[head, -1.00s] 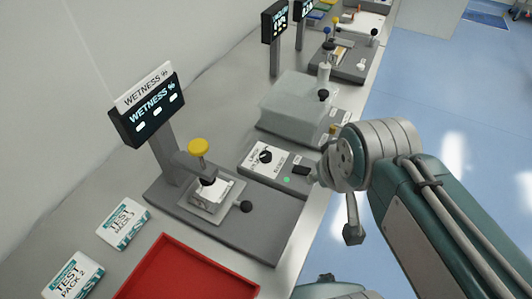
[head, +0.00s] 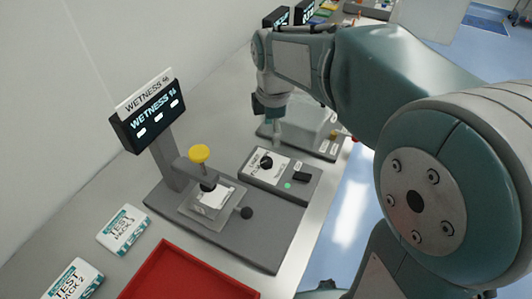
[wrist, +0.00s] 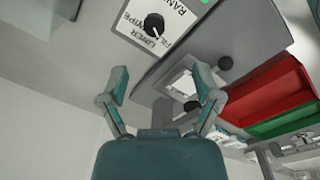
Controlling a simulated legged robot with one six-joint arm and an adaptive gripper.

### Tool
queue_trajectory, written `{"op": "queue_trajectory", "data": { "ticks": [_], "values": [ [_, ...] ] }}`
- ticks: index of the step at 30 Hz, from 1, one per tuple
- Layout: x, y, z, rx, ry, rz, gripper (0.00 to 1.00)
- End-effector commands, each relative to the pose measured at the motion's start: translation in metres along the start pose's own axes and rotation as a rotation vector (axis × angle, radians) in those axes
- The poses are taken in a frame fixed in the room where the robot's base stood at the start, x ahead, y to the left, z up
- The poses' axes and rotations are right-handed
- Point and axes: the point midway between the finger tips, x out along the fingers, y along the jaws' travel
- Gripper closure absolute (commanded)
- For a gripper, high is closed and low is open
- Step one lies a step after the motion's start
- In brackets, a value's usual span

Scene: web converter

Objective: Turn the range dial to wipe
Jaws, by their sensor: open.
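The range dial (head: 265,162) is a round black knob on a white label plate, on a grey control box (head: 304,190) on the bench. In the wrist view the dial (wrist: 154,25) sits near the top edge, among the words LINER, FILM and WIPE. I cannot tell surely which word its pointer marks. My gripper (wrist: 160,80) is open and empty, its two fingers spread, with the dial beyond the fingertips. In the head view my gripper (head: 275,125) hangs downward above and behind the dial, apart from it; its fingers are partly unclear there.
Beside the box stands a press with a yellow knob (head: 199,153) and a black side knob (head: 247,212). A red tray (head: 185,272) and test packs (head: 123,230) lie in front. A translucent cover (head: 305,125) stands behind.

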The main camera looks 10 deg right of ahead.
Motion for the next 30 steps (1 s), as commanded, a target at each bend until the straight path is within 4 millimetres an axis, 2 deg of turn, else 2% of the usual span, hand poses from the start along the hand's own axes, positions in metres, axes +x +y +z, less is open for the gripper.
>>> {"op": "queue_trajectory", "data": {
  "ticks": [4,11,24,30],
  "values": [
    [0.011,0.014,-0.006,-0.129,-0.001,-0.035,0.18],
    [0.026,0.015,-0.007,-0.162,0.000,-0.045,0.18],
    [0.103,0.012,-0.007,-0.159,0.000,-0.045,0.18],
    [0.119,0.011,-0.007,-0.159,0.000,-0.043,0.18]
  ]
}}
